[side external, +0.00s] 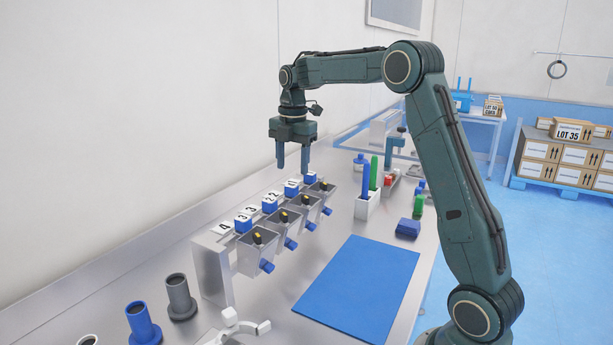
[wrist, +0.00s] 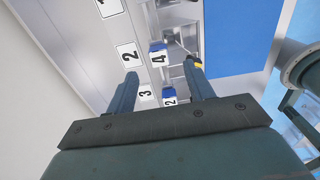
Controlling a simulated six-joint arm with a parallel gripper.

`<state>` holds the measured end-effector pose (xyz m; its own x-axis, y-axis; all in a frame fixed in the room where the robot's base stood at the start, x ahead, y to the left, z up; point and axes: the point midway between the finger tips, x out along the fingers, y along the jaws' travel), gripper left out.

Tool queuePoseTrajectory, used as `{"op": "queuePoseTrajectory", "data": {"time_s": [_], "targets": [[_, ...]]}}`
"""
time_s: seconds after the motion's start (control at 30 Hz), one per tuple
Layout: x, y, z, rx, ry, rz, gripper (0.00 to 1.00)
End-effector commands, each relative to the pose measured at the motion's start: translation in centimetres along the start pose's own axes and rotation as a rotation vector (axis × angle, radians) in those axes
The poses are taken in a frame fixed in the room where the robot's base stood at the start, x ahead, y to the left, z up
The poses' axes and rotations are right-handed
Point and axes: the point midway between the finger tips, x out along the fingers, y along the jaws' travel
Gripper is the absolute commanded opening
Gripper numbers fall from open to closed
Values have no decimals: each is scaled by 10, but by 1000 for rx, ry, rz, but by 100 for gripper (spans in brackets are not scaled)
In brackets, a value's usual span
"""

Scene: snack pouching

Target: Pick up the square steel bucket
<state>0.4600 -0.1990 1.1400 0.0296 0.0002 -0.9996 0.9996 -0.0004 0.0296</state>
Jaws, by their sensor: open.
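Several square, tapered steel buckets (side external: 257,257) hang in a row on a steel stand (side external: 212,266), each with a blue stub at the front and a small yellow-and-black piece at the top. I cannot tell which one the task means. My gripper (side external: 293,168) is open and empty, pointing down above the far part of the row, clear of the buckets. In the wrist view, my gripper (wrist: 162,73) has its fingers apart over the numbered labels. One steel bucket (wrist: 172,32) shows only partly there, beyond the fingertips.
Blue blocks with number labels (side external: 243,222) sit on the stand behind the buckets. A blue mat (side external: 359,287) lies right of the row. A white holder (side external: 368,207) with blue and green sticks stands beyond. Grey (side external: 180,298) and blue (side external: 142,325) flanged tubes stand at front left.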

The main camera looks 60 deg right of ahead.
Motion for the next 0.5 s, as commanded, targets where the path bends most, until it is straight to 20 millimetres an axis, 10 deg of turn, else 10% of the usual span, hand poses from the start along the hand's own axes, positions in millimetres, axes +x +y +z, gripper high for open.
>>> {"op": "queuePoseTrajectory", "data": {"time_s": [0.5], "targets": [[46,0,0,-1,0,0,53]]}}
